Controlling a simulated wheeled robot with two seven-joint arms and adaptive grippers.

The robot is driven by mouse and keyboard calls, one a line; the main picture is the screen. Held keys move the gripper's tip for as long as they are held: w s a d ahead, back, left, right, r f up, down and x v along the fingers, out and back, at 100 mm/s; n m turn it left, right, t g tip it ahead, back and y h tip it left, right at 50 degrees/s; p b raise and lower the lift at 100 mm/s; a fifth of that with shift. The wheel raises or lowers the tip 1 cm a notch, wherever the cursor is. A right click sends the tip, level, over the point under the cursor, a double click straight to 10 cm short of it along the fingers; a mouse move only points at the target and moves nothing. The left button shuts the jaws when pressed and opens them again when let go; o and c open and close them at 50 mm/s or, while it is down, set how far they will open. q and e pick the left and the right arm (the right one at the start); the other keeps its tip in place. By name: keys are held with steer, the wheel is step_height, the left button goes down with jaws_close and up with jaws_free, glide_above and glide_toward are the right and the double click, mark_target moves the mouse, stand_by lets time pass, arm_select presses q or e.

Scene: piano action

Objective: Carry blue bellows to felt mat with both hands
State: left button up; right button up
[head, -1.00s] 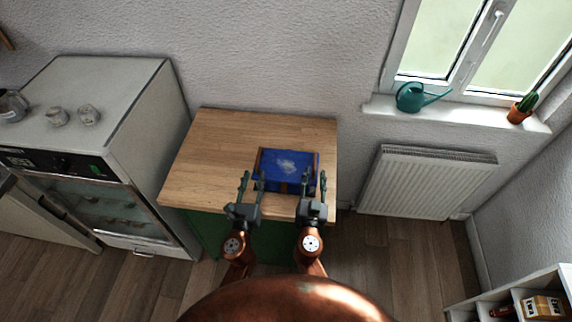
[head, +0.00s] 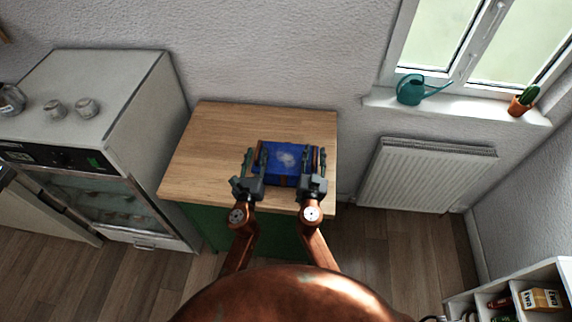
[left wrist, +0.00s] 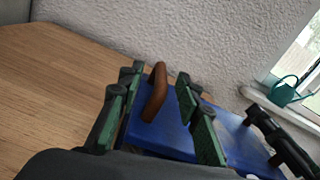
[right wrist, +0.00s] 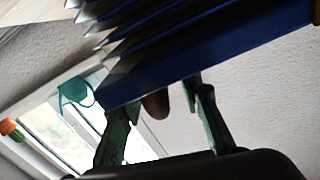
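The blue bellows (head: 287,157) lie on the wooden table near its front right, with a brown handle at each side. My left gripper (head: 257,158) is at their left side. In the left wrist view its green fingers stand apart on either side of the brown handle (left wrist: 155,92), with gaps visible. My right gripper (head: 317,160) is at the right side. In the right wrist view its open fingers straddle the other brown handle (right wrist: 156,104), under the pleated blue bellows (right wrist: 200,45). I cannot make out a felt mat in any view.
The wooden table (head: 215,150) is bare to the left of and behind the bellows. A white oven (head: 105,90) with small pots stands at the left. A radiator (head: 428,175) is at the right, below a sill with a watering can (head: 410,90) and a cactus (head: 524,100).

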arm_select(q)
steer(key=shift+w+d, duration=0.1)
steer(key=shift+w, duration=0.45)
arm_select(e)
steer(key=shift+w+d, duration=0.15)
steer(key=shift+w, duration=0.4)
arm_select(q)
steer(key=shift+c, duration=0.5)
arm_select(e)
steer(key=shift+c, duration=0.5)
arm_select(q)
jaws_close()
arm_select(e)
jaws_close()
steer(key=shift+r, duration=0.1)
